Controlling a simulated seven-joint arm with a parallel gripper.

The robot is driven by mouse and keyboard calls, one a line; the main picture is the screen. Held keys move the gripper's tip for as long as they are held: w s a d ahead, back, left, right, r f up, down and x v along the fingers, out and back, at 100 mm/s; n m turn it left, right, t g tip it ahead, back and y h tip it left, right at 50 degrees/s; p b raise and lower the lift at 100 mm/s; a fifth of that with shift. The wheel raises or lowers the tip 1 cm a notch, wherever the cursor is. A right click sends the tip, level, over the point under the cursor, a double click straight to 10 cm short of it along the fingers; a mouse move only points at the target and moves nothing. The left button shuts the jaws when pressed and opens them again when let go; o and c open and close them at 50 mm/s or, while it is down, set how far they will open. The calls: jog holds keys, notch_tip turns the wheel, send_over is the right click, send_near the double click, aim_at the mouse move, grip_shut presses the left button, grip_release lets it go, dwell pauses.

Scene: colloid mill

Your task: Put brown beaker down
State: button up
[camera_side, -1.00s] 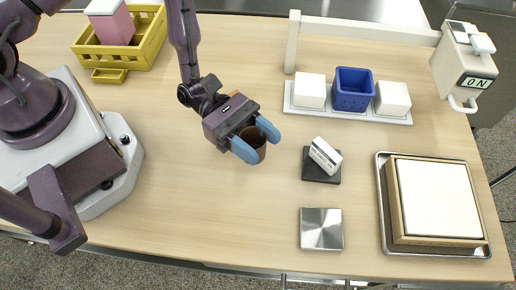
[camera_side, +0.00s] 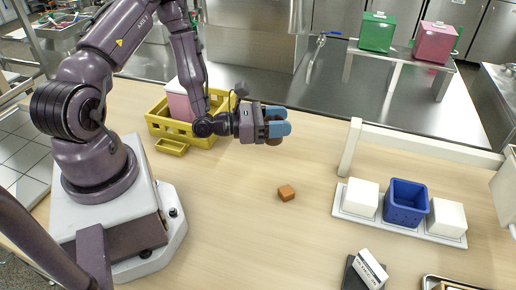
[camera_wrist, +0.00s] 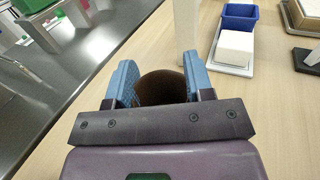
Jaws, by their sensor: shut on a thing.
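My gripper (camera_side: 281,121) has its two blue fingers closed on the brown beaker (camera_side: 273,141), near the far edge of the table. In the camera_wrist view, the beaker (camera_wrist: 163,88) shows as a dark brown rounded shape between the blue fingers. Its lower part is mostly hidden by the gripper body there. I cannot tell how far its base is from the tabletop.
A small orange-brown block (camera_side: 287,193) lies on the table. A yellow basket (camera_side: 205,129) with a pink-and-white box (camera_side: 180,103) stands left of the gripper. A blue bin (camera_side: 406,203) sits between white blocks at right. The middle table is mostly clear.

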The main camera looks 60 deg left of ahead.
jog(key=a+n+t+y, duration=0.1)
jog(key=a+n+y, duration=0.3)
jog(key=a+y, duration=0.3)
jog(key=shift+h, duration=0.3)
jog(key=f, duration=0.5)
jog(key=a+f, duration=0.1)
jog(key=f, duration=0.2)
jog(key=shift+s, duration=0.3)
jog(key=o, duration=0.9)
jog(key=shift+f, duration=0.15)
